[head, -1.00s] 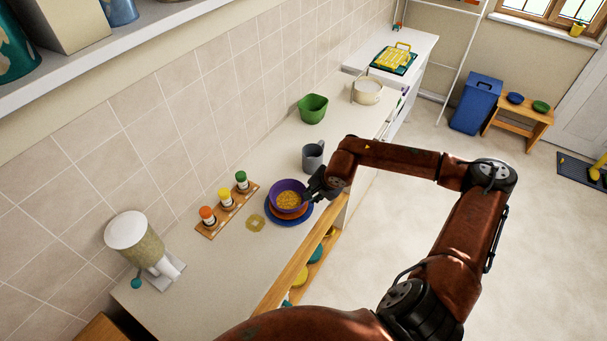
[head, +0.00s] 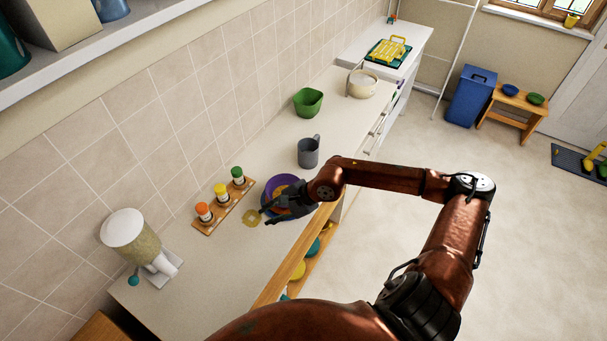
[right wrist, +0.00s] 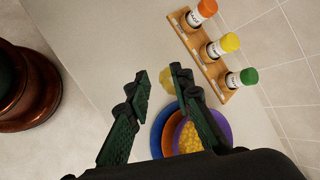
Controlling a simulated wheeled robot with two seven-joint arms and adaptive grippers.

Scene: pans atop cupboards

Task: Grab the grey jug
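The grey jug (head: 308,153) stands upright on the counter in the head view, just behind my right arm's wrist, its handle toward the upper right. My right gripper (head: 266,216) is over the counter, in front of the purple bowl, apart from the jug. In the right wrist view its two fingers (right wrist: 158,78) are spread with nothing between them but counter and part of a yellow coaster. The jug does not show in the right wrist view. My left gripper is in neither view.
A purple bowl (right wrist: 221,122) of yellow food sits on a blue plate (right wrist: 161,122) by the right gripper. A spice rack (head: 225,208) with three jars and a yellow coaster (head: 251,218) lie nearby. A green bowl (head: 308,101) stands behind the jug. Counter left of the jug is clear.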

